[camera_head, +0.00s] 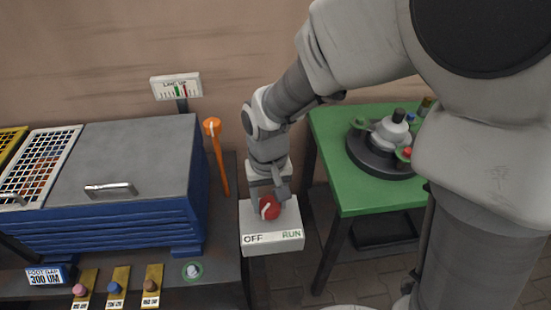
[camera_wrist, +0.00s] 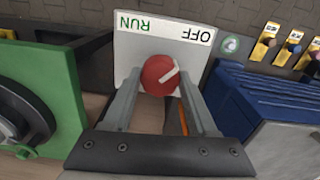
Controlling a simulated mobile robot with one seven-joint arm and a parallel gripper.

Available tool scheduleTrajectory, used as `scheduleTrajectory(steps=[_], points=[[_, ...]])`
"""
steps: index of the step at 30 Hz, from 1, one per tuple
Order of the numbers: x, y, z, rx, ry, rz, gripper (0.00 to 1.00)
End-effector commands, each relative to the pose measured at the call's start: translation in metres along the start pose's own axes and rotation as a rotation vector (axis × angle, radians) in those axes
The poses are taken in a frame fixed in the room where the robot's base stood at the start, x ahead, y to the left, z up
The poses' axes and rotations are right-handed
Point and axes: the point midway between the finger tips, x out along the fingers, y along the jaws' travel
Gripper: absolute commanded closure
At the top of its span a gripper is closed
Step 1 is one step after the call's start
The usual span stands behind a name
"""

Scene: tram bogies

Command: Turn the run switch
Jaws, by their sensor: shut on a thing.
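The run switch is a red round knob (camera_head: 269,207) with a white pointer line, on a white box (camera_head: 274,242) labelled OFF at the left and RUN at the right. In the head view the pointer slants. The wrist view shows the knob (camera_wrist: 160,75) close up, with the label upside down and the pointer line toward the OFF side. My gripper (camera_head: 269,203) reaches down from above, with one finger on each side of the knob. In the wrist view the fingers (camera_wrist: 160,92) flank the knob and are shut on it.
A blue machine (camera_head: 130,225) with a grey lid stands to the left, and an orange lever (camera_head: 218,155) rises between it and the box. A green table (camera_head: 350,195) with a dark round fixture (camera_head: 385,155) stands to the right. Tagged knobs (camera_head: 115,287) line the front left.

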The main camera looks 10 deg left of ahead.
Motion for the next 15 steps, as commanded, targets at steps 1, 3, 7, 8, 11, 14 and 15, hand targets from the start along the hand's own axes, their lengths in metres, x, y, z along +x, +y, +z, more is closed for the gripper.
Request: scheduleTrajectory(steps=[1, 3, 7, 8, 11, 14, 15], points=[[-0.0010, -0.0002, -0.0010, 0.004, 0.003, -0.001, 0.98], [-0.0010, -0.0002, -0.0010, 0.005, 0.003, -0.002, 0.98], [-0.0010, -0.0002, -0.0011, 0.005, 0.003, -0.002, 0.98], [-0.0010, -0.0002, -0.0011, 0.005, 0.003, -0.002, 0.98], [-0.0009, -0.0002, -0.0010, 0.004, 0.003, -0.002, 0.26], [-0.0007, -0.0001, -0.0007, 0.003, 0.002, -0.001, 0.12], [-0.0006, -0.0001, -0.0006, 0.003, 0.002, -0.001, 0.12]])
